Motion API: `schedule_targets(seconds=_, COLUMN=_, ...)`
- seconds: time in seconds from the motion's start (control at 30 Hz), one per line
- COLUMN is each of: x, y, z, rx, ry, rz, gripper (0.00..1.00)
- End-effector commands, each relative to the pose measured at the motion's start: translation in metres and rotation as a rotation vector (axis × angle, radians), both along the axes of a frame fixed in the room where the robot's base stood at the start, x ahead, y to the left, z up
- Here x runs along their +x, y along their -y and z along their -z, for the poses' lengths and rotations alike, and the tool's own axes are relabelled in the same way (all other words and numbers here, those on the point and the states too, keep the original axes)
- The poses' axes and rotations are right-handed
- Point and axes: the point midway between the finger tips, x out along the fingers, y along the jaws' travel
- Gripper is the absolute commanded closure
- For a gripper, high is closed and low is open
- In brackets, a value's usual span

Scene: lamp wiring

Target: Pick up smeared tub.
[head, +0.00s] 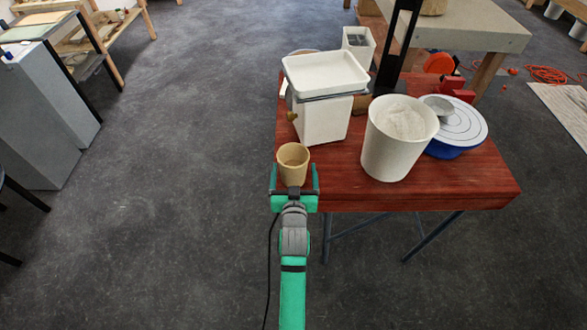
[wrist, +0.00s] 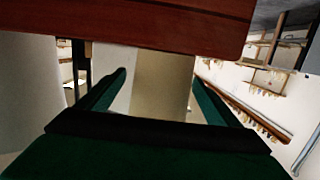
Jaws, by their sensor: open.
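A small tan tub (head: 292,165), open at the top, stands upright at the front left edge of the red wooden table. It is the likeliest smeared tub, though I cannot make out smears on it. My gripper (head: 294,178) is open at the tub, with one green finger on each side. In the wrist view the tan tub (wrist: 162,85) shows between the two fingers, with small gaps on both sides. The tub's lower front is partly hidden by my gripper in the head view.
A white square container with a tray on top (head: 322,118) stands just behind the tub. A large white bucket of pale powder (head: 390,155) stands to the right, beside a blue-based round disc (head: 468,130). The red table's (head: 430,193) front edge is clear right of the tub.

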Motion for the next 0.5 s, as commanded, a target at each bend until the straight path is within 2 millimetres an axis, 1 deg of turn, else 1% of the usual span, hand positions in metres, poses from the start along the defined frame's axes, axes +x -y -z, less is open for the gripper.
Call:
schedule_targets(seconds=0.2, x=0.03, y=-0.002, z=0.003, rx=-0.002, ry=0.0, rz=-0.001, gripper=0.14)
schedule_targets(seconds=0.3, x=0.04, y=-0.002, z=0.005, rx=0.0, ry=0.0, rz=-0.001, gripper=0.14)
schedule_targets(seconds=0.5, x=0.044, y=-0.002, z=0.006, rx=0.0, ry=-0.001, rz=-0.001, gripper=0.14)
